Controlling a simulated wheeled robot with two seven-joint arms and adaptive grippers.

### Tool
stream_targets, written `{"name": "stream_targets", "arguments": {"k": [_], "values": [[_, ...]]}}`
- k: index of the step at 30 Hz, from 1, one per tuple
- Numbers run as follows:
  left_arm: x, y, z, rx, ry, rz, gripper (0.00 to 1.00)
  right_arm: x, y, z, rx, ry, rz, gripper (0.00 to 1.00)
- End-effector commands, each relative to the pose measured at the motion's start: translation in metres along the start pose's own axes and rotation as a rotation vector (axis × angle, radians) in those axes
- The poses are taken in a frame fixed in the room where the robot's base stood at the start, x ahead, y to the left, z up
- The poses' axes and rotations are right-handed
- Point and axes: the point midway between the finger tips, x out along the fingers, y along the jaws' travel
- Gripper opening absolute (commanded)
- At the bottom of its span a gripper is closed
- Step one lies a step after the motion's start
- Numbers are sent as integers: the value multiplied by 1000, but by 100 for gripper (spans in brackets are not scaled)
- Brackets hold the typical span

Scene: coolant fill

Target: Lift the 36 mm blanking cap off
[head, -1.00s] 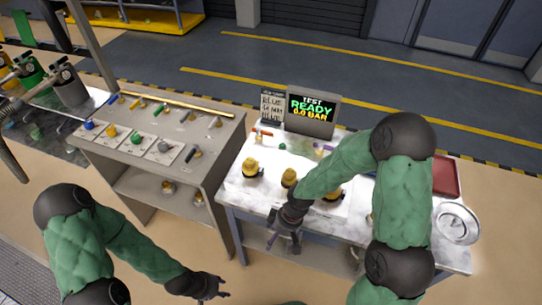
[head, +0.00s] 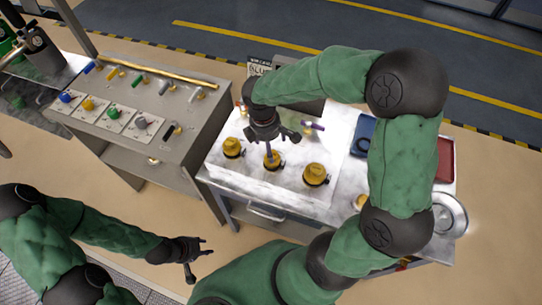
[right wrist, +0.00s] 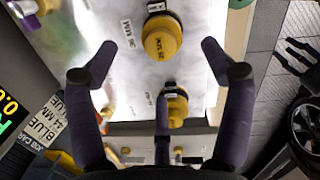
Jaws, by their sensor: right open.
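Three yellow caps stand in a row on the white bench: a left cap (head: 232,147), a middle cap (head: 271,161) and a right cap (head: 315,174). My right gripper (head: 272,140) is open and empty, above the middle cap and partly in front of it. Another yellow cap (right wrist: 178,108) is partly behind the third finger. My left gripper (head: 195,256) is open, empty, away from the bench.
A grey bench (head: 190,135) with coloured parts stands to the left. A blue tray (head: 362,135), a red tray (head: 445,160) and a round metal lid (head: 450,215) are at the right. The test screen (right wrist: 10,110) shows at the left of the right wrist view.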

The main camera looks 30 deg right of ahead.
Motion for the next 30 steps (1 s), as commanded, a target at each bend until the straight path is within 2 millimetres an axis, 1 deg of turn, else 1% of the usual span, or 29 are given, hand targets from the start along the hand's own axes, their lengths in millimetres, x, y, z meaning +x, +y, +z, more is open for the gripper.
{"name": "stream_targets", "arguments": {"k": [1, 8, 10, 18, 21, 26, 27, 29, 30], "values": [[2, -1, 0, 0, 0, 0, 40, 7, 0, 0, -1, -1, -2, 81], [4, -1, 0, 0, 0, 0, 40, 17, 0, 0, 1, 0, -2, 81], [5, -2, 0, 0, 0, 0, 40, 23, 0, -1, 2, 1, -2, 81], [15, -5, -1, 0, 0, 0, 40, 60, 1, -2, 1, 0, -2, 81], [15, -5, -1, 0, 0, 0, 40, 65, 1, -2, 2, 1, 0, 81], [15, -5, -1, 0, 0, 0, 40, 64, 1, -2, 2, 2, 1, 81], [15, -5, -1, 0, 0, 0, 40, 64, 1, -2, 2, 2, 0, 79], [15, -5, -1, 0, 0, 0, 40, 64, 1, -2, 2, 2, 0, 62], [15, -5, -1, 0, 0, 0, 40, 64, 1, -2, 1, 2, 0, 50]]}}
